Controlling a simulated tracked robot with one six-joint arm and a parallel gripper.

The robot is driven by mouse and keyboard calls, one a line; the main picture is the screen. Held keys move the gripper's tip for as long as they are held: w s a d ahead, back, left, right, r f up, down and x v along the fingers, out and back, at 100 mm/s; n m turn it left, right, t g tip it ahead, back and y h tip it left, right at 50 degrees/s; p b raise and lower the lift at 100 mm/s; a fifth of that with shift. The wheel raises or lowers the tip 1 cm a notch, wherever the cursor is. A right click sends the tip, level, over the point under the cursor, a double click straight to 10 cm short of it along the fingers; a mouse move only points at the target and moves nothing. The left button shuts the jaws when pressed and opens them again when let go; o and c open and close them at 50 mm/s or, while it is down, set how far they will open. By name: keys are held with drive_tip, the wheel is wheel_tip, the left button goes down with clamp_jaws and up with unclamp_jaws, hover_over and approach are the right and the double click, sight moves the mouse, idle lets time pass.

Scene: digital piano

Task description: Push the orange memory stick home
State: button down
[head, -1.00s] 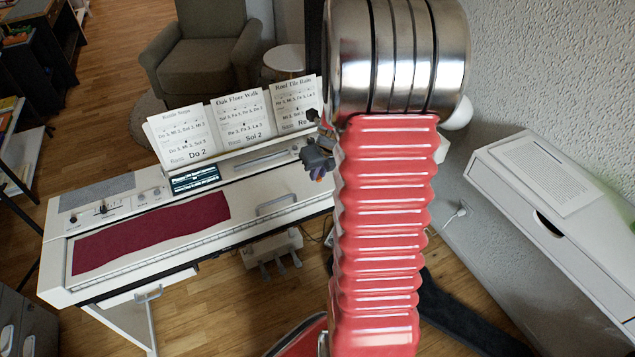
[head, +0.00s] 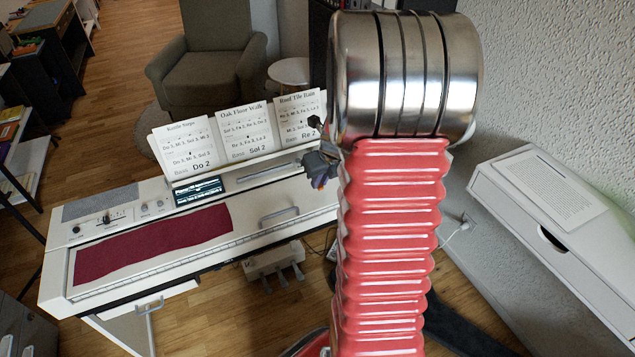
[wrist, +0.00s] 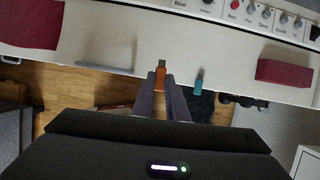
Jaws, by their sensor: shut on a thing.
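The orange memory stick (wrist: 160,77) is held between the fingertips of my gripper (wrist: 160,84) in the wrist view. Its bare metal plug points away from me, toward the white digital piano (wrist: 150,40). The plug looks clear of any socket, and I cannot make out a socket for it. A teal stick (wrist: 199,82) is at the piano's front edge, to the right of my gripper and apart from it. In the head view my gripper (head: 320,168) shows beside the piano's right part, mostly hidden by my red arm, with a small orange spot at its tip.
Music cards (head: 243,130) stand on the piano (head: 62,283). Dark red cloth (head: 150,243) covers its keys at the left. A dark red block (wrist: 284,73) lies right of the teal stick. A white cabinet (head: 560,240) is at the right, an armchair (head: 205,70) behind.

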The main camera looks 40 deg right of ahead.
drive_tip(key=w+a+m+g, duration=0.3)
drive_tip(key=a+m, duration=0.7)
drive_tip(key=m, duration=0.1)
drive_tip(key=w+a+r+m+g, duration=0.1)
drive_tip(key=w+a+m+g, duration=0.2)
drive_tip(key=a+m, duration=0.8)
drive_tip(key=w+a+r+m+g+y, duration=0.1)
drive_tip(key=w+a+m, duration=0.4)
drive_tip(key=a+m, duration=0.5)
drive_tip(key=shift+a+m+g, duration=0.2)
drive_tip(key=shift+m+g, duration=0.4)
drive_tip(key=shift+g, duration=0.3)
